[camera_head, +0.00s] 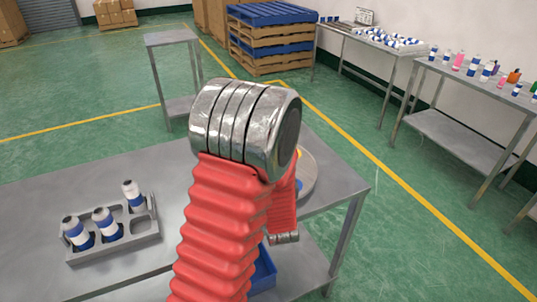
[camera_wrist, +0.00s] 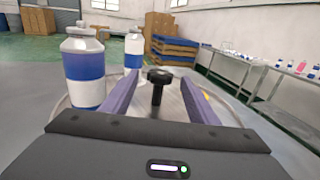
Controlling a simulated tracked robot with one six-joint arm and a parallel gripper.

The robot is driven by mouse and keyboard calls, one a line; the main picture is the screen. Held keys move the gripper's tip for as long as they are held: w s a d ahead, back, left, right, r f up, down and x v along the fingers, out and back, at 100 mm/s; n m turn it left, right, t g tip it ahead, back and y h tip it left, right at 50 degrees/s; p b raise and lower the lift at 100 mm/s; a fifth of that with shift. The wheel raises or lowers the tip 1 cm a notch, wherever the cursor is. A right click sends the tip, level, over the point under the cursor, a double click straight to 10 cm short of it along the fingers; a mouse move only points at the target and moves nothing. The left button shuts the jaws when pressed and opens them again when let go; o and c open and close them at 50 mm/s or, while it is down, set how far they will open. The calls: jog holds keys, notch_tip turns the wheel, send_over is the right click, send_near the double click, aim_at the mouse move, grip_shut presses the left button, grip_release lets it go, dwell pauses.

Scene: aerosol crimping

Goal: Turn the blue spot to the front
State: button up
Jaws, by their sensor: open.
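In the wrist view my gripper (camera_wrist: 160,80) is open, its two purple fingers apart on either side of a black knob (camera_wrist: 158,76). The knob stands up from a round metal turntable (camera_wrist: 228,112). A sliver of this turntable (camera_head: 309,172) shows in the head view, mostly hidden behind my arm. A small blue patch (camera_head: 299,185) and a yellow patch (camera_head: 298,154) show on it there. A yellow mark (camera_wrist: 206,95) also shows beyond the right finger. No blue spot is clear in the wrist view. A blue-and-white bottle (camera_wrist: 83,75) stands close left, and another (camera_wrist: 133,51) farther back.
A grey rack (camera_head: 150,238) with three blue-and-white bottles is on the table's left part. The table (camera_head: 346,188) ends just right of the turntable. A blue crate (camera_head: 264,272) sits below. A small stand (camera_head: 170,40) and bottle-laden tables (camera_head: 455,72) are beyond.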

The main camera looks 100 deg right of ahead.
jog(key=a, duration=0.5)
jog(key=shift+w, duration=0.25)
jog(key=shift+d, duration=0.1)
